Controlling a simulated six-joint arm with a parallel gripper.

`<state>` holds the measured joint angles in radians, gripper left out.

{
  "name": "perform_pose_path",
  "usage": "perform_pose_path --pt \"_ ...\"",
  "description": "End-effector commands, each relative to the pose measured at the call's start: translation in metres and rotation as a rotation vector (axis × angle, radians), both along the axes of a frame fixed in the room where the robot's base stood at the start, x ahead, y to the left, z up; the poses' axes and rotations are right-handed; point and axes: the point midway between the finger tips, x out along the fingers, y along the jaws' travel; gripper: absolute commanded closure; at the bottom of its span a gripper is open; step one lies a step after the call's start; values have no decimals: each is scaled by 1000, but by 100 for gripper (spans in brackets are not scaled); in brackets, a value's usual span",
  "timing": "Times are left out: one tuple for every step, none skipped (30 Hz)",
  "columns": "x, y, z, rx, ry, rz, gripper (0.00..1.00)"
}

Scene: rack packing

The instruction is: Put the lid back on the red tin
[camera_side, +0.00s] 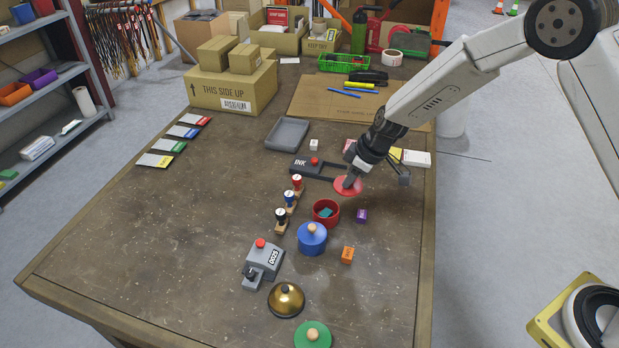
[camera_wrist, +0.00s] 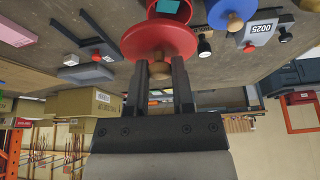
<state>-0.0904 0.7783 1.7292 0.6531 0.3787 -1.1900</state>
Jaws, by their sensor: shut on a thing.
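The red tin (camera_side: 326,216) stands open near the middle of the table, with a teal thing (camera_side: 326,211) inside. The red lid (camera_side: 346,189) is in my gripper (camera_side: 351,181), behind the tin and a little to its right in the side view. In the wrist view, the fingers (camera_wrist: 160,80) are shut on the lid's wooden knob (camera_wrist: 160,69). The lid (camera_wrist: 158,36) shows its red disc beyond the fingertips, apart from the tin (camera_wrist: 154,10), which is partly cut off by the frame edge.
A blue tin (camera_side: 312,242) with its lid on stands just in front of the red tin. A purple block (camera_side: 361,216) and an orange block (camera_side: 347,255) lie to the right.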

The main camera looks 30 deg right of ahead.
Motion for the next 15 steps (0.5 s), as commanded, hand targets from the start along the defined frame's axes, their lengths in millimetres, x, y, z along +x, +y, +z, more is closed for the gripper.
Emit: perform_pose_path --pt "6 8 -2 0 0 41 100" --pt "9 12 -2 -1 -1 66 100" --pt "12 17 -3 -1 0 96 100" --pt "15 20 -4 -2 -1 118 100" --pt "17 24 -4 -2 -1 138 100" --pt "20 28 -5 -3 -1 161 100" --pt "21 30 -6 -4 -2 178 100" --pt "23 33 -6 -5 -1 194 100" --pt "25 36 -6 -6 -2 211 100" --pt "25 37 -7 -6 -1 221 100" --pt "26 39 -7 -7 -2 229 100" --pt "27 40 -7 -7 -2 238 100" --pt "28 41 -7 -7 -2 243 100" --pt "28 41 -7 -7 -1 247 100" --pt "28 42 -7 -8 -1 250 100"
